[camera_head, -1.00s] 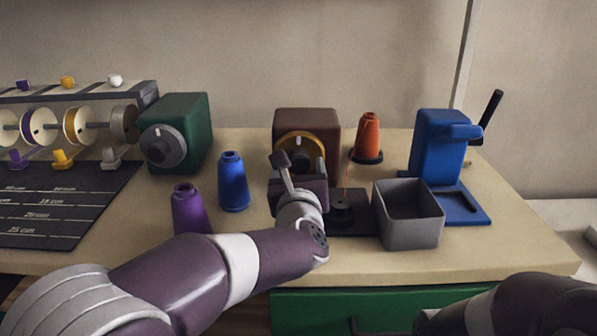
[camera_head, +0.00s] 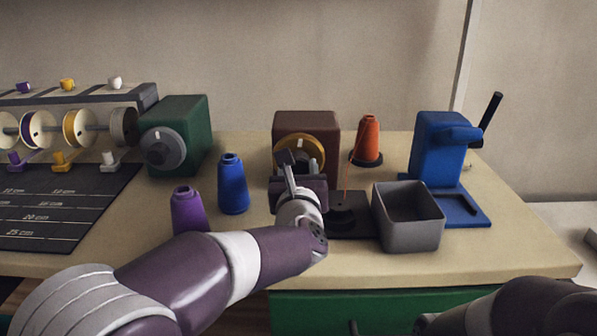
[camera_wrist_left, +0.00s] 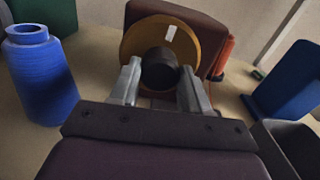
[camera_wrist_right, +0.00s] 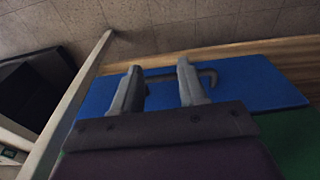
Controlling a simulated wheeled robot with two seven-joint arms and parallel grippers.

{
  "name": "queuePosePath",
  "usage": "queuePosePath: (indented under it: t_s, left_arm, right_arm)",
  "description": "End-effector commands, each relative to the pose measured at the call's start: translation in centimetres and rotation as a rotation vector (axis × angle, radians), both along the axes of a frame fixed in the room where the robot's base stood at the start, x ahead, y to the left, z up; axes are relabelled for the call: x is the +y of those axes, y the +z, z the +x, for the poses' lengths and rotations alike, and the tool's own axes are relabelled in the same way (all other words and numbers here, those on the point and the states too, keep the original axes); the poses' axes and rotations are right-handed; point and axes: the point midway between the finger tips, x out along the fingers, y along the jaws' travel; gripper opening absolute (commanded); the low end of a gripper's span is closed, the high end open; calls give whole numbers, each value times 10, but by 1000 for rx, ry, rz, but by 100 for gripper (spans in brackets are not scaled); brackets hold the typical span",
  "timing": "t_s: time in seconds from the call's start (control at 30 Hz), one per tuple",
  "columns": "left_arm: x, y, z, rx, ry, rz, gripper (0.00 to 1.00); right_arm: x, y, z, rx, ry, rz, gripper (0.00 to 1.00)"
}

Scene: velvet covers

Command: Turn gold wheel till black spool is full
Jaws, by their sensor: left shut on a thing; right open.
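The gold wheel (camera_head: 318,146) sits on the front of a brown box (camera_head: 306,122). My left gripper (camera_head: 299,166) is at the wheel's front. In the left wrist view the wheel (camera_wrist_left: 205,48) has a white mark near its top, and my left gripper (camera_wrist_left: 160,88) is shut on its dark hub (camera_wrist_left: 160,68). The black spool (camera_head: 342,215) stands on a dark base plate (camera_head: 368,228) right of my left wrist. A thin orange thread reaches it from above; how much is wound on it is too small to tell. My right gripper (camera_wrist_right: 160,88) is open and empty.
An orange cone (camera_head: 368,138) stands behind the spool. A grey bin (camera_head: 410,235) and a blue device (camera_head: 438,150) are at right. Blue (camera_head: 232,185) and purple (camera_head: 187,210) cones and a green box with a dial (camera_head: 190,120) are at left.

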Motion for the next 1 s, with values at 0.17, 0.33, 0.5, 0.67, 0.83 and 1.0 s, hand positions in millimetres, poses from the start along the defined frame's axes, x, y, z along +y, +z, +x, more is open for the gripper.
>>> queuePosePath:
  t_s: [0.17, 0.33, 0.5, 0.67, 0.83, 1.0]
  left_arm:
    - [0, -2, 0, 0, 0, 123, 16]
    - [0, -2, 0, 2, 0, 278, 16]
    - [0, -2, 0, 3, 0, 441, 16]
    - [-1, -1, 0, 3, 0, 593, 16]
    - [-1, -1, 0, 2, -1, 755, 16]
    - [-1, 0, 0, 2, -1, 918, 16]
  right_arm:
    - [0, -5, 0, 0, 0, 0, 43]
    - [0, -8, 0, 0, 0, 0, 43]
    - [0, -9, 0, 0, 0, 0, 43]
    - [0, -7, 0, 0, 0, 0, 43]
    - [0, -4, 0, 0, 0, 0, 43]
    - [0, 1, 0, 0, 0, 0, 43]
